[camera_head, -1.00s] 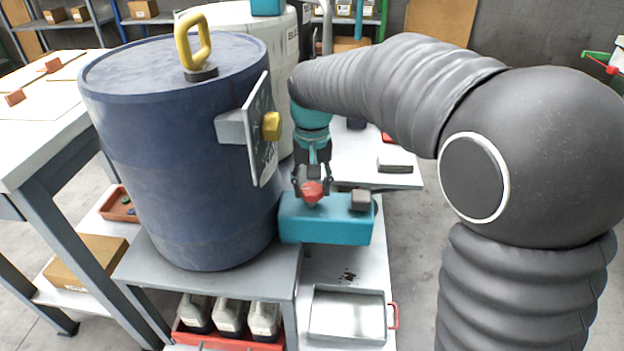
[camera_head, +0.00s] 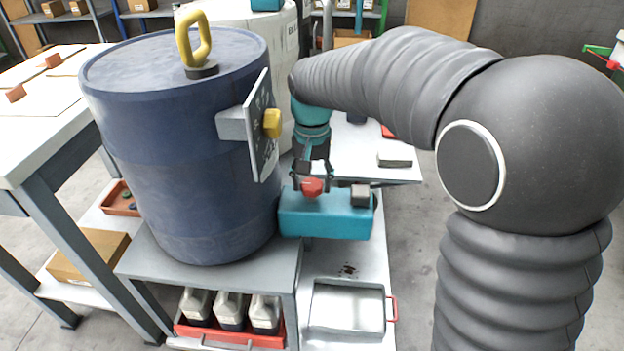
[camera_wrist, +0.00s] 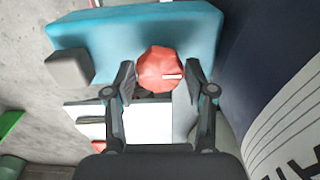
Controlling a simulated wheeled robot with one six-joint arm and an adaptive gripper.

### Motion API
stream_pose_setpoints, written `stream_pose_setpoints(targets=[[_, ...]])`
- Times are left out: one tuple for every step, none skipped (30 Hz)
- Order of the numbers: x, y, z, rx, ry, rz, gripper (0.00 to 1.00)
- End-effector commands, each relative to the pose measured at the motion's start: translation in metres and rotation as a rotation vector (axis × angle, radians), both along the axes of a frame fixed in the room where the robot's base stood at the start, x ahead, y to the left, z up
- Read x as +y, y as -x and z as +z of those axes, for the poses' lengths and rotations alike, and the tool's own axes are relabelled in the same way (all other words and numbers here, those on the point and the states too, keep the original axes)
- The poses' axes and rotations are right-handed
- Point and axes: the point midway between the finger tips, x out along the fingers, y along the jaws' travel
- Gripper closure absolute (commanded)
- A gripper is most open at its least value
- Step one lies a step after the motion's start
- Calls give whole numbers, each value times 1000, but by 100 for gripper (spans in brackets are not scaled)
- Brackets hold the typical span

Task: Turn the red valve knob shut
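The red valve knob (camera_head: 312,187) sits on top of the teal block (camera_head: 325,220), beside a grey-brown cube (camera_head: 361,196). In the wrist view the red knob (camera_wrist: 160,68) is faceted, with a pale line mark pointing right. My gripper (camera_head: 311,182) points down behind the knob in the head view. In the wrist view my gripper (camera_wrist: 162,78) has its fingers apart on either side of the knob, with a gap visible at both sides, the left one narrow. The knob's stem is hidden.
A large blue drum (camera_head: 180,150) with a yellow handle stands close left. Its side plate (camera_head: 262,130) with a yellow knob juts toward my arm. A metal tray (camera_head: 347,308) lies below in front. A white table (camera_head: 360,160) stands behind.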

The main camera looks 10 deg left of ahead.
Motion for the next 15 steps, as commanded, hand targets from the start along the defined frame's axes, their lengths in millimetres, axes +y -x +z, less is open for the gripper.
stream_pose_setpoints(targets=[[0,0,0,0,0,0,26],[0,0,0,0,0,1,26],[0,0,0,0,0,1,26],[0,0,0,0,0,1,26],[0,0,0,0,0,1,26],[0,0,0,0,0,1,26],[0,0,0,0,0,1,26],[0,0,0,0,0,1,26],[0,0,0,0,0,1,26],[0,0,0,-1,0,1,26],[0,0,1,-1,0,2,26],[0,0,3,-1,0,2,26],[0,0,4,-2,0,2,26],[0,-1,7,-2,0,2,26],[0,-1,11,-3,-1,2,26]])
